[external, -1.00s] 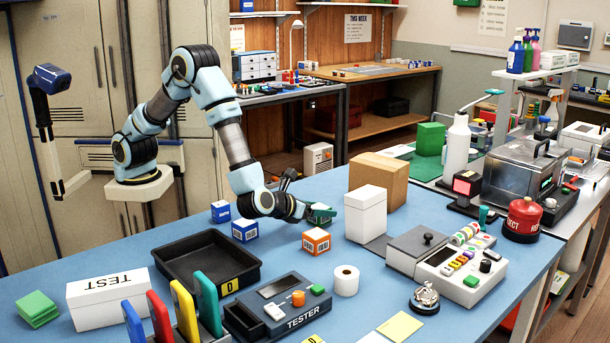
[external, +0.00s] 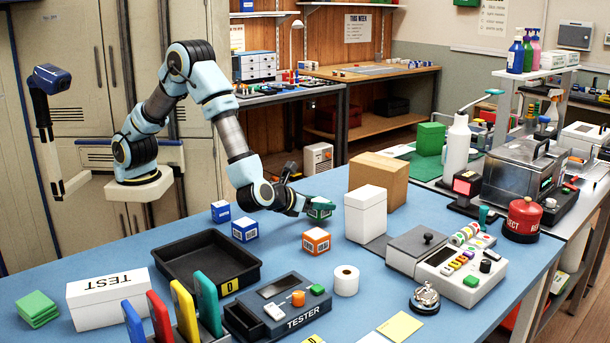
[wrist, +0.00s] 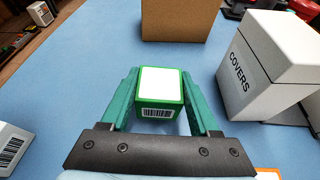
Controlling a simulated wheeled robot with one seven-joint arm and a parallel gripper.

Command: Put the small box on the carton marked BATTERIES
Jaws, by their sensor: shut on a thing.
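My gripper (external: 318,204) is shut on a small green box (external: 319,213) with a white top label. In the wrist view the green box (wrist: 160,112) sits level between the two teal fingers, with a barcode on its near side. A plain brown carton (external: 392,176) stands beyond the gripper; its bare side also shows in the wrist view (wrist: 176,22). A white carton (external: 364,220) stands to the right of the gripper, and in the wrist view it reads COVERS (wrist: 262,75). A white carton at the front left reads TEST (external: 110,302). I can read no BATTERIES mark.
Two small blue boxes (external: 244,230) and an orange box (external: 316,241) stand on the blue table near the gripper. A black tray (external: 190,285), a tester (external: 290,318) and a tape roll (external: 346,281) lie in front. Blue tabletop is clear left of the brown carton.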

